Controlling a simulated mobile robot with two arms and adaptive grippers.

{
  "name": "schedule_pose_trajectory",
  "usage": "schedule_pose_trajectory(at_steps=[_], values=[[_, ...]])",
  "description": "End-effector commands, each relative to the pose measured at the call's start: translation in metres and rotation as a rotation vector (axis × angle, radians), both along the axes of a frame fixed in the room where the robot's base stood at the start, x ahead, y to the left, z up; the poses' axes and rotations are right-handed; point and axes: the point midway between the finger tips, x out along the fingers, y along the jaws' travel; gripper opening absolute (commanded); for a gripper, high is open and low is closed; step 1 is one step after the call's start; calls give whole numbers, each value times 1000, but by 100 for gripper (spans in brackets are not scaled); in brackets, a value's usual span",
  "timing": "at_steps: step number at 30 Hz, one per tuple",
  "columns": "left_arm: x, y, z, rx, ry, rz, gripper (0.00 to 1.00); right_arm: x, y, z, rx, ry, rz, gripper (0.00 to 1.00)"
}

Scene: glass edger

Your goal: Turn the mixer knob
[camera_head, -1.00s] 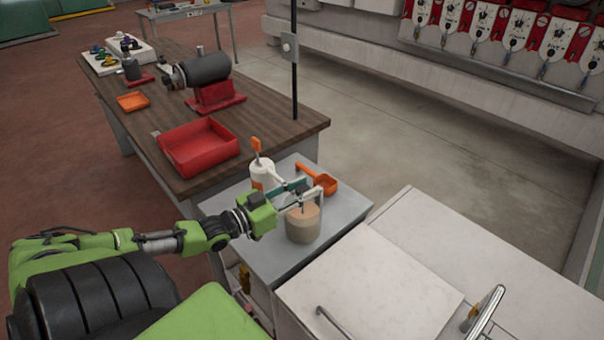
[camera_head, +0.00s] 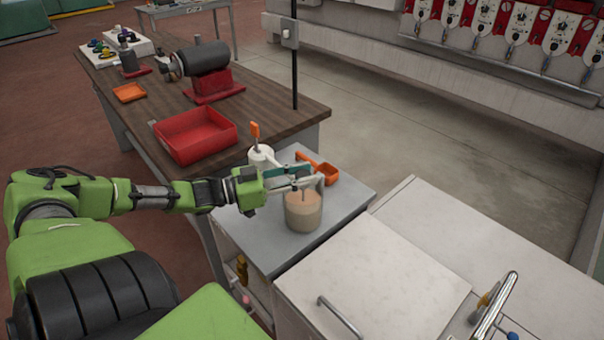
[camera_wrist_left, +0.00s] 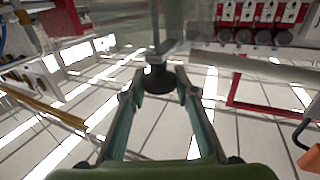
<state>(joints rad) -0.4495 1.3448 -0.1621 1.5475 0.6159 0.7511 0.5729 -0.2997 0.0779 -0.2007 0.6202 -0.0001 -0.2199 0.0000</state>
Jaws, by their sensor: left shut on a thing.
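A clear cup with light brown contents (camera_head: 303,212) stands on the grey cabinet top, and a thin rod stands in it. My left gripper (camera_head: 312,178) reaches over the cup's rim from the left. In the left wrist view, a round black knob (camera_wrist_left: 158,79) on a thin stem sits between the two fingertips (camera_wrist_left: 158,92), and the gripper is shut on it. In the head view the knob is too small to make out behind the fingers. My right gripper is not in view.
A white container with an orange-handled tool (camera_head: 260,157) and an orange scoop (camera_head: 325,174) stand close behind the gripper. A red tray (camera_head: 195,137) lies on the wooden table. A white-topped cabinet (camera_head: 370,275) adjoins at the right front.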

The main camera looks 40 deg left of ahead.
Motion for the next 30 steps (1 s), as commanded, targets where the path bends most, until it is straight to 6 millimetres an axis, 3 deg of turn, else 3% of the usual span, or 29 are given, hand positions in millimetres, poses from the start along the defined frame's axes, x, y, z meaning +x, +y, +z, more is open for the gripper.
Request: schedule_pose_trajectory(at_steps=[4,5,6,19,30], values=[[1,-1,2,-1,-3,0,6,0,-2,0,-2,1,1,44],[1,-1,2,-1,-3,0,35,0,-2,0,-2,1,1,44],[1,-1,2,-1,-3,0,44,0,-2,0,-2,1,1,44],[-2,1,0,1,0,1,44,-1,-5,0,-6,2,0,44],[-23,12,-2,2,4,-1,44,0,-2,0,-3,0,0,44]])
